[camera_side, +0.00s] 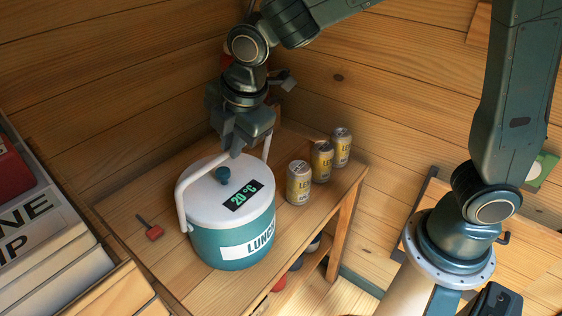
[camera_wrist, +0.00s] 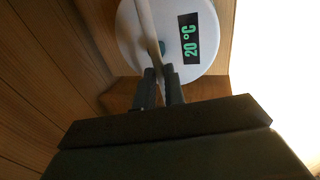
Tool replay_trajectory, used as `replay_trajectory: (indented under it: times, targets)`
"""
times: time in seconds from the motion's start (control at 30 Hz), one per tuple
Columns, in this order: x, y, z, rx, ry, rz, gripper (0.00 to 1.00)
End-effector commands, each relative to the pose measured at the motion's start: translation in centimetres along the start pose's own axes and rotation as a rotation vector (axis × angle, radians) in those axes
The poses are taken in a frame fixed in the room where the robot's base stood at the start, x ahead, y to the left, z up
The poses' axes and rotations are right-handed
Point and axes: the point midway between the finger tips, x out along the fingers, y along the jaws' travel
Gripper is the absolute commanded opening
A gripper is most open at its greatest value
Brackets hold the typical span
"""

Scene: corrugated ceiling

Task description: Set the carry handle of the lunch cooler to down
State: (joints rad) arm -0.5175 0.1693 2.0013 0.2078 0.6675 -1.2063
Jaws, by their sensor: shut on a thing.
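The lunch cooler (camera_side: 222,242) has a teal body and a white lid with a dark knob and a "20 °C" display. It stands on a wooden table. Its white carry handle (camera_side: 189,180) is raised, arching above the lid from the left side to the far right side. My gripper (camera_side: 236,150) is shut on the top bar of the handle. In the wrist view, both fingertips of my gripper (camera_wrist: 161,74) close on the white handle bar (camera_wrist: 147,25), with the lid (camera_wrist: 128,35) beyond.
Three yellow-and-silver cans (camera_side: 299,182) stand in a row right of the cooler. A small red-headed tool (camera_side: 154,232) lies on the table (camera_side: 125,208) at left. Wooden walls close off the back. Boxes or books (camera_side: 45,240) fill the left edge.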

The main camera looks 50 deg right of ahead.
Motion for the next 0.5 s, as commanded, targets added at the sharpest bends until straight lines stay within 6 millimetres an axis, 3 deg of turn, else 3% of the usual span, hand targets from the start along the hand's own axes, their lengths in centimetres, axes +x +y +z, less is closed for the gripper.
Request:
replay_trajectory:
  times: [0.5]
  targets:
    - [1.2, -8.0, 0.0, -0.005, -0.001, -0.008, 0.0]
